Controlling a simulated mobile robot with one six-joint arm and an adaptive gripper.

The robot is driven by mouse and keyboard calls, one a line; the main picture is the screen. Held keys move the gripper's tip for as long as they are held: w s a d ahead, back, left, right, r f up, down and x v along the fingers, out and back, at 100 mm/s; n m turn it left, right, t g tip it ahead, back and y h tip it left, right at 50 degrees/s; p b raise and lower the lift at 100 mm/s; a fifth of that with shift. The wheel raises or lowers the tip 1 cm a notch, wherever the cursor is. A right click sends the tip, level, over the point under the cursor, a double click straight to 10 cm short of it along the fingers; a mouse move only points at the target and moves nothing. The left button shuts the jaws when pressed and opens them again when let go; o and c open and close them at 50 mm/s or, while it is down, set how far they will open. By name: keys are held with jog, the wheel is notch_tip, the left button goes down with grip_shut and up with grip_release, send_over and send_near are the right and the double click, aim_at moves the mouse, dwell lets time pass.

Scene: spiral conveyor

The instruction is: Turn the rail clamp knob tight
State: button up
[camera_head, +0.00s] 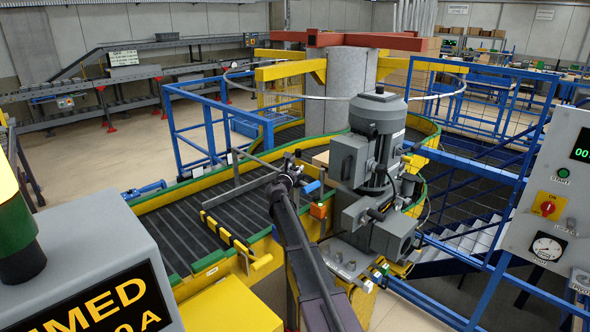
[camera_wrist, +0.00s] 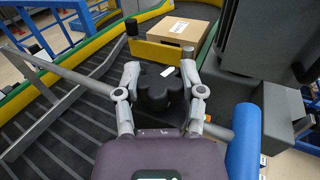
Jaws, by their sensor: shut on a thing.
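The black lobed rail clamp knob (camera_wrist: 157,92) sits in the middle of the wrist view, with a small white mark at its top edge. My gripper (camera_wrist: 160,74) has one grey finger on each side of it and is shut on it. In the head view my gripper (camera_head: 287,177) is at the end of my dark arm, over the conveyor's side; the knob is hard to make out there. The grey guide rail (camera_wrist: 80,84) runs from beside the clamp across the dark rollers; it also shows in the head view (camera_head: 240,188).
A cardboard box (camera_wrist: 180,32) lies on the conveyor just beyond the knob. A large grey motor (camera_head: 378,130) stands close to the right of my gripper. A blue cylinder (camera_wrist: 243,140) is near its right side. A control panel (camera_head: 550,200) is at far right.

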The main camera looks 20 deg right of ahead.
jog(key=shift+w+m+g+h, duration=0.1)
jog(key=shift+m+g+h, duration=0.4)
jog(key=shift+h, duration=0.1)
jog(key=m+g+h, duration=0.3)
jog(key=shift+w+g, duration=0.15)
jog(key=shift+g, duration=0.15)
jog(key=m+g+h, duration=0.1)
jog(key=m+g, duration=0.1)
jog(key=m+g+h, duration=0.1)
jog(key=m+g, duration=0.1)
jog(key=g, duration=0.1)
jog(key=shift+g+h, duration=0.3)
jog(key=m+g, duration=0.2)
jog(key=g, duration=0.1)
jog(key=m+g, duration=0.2)
jog(key=g, duration=0.1)
jog(key=shift+g, duration=0.3)
jog(key=shift+m+g+y, duration=0.4)
jog(key=shift+m+g, duration=1.3)
jog(key=shift+g, duration=0.7)
jog(key=shift+s, duration=0.2)
jog(key=o, duration=1.2)
jog(key=shift+d, duration=0.1)
jog(key=shift+c, duration=0.2)
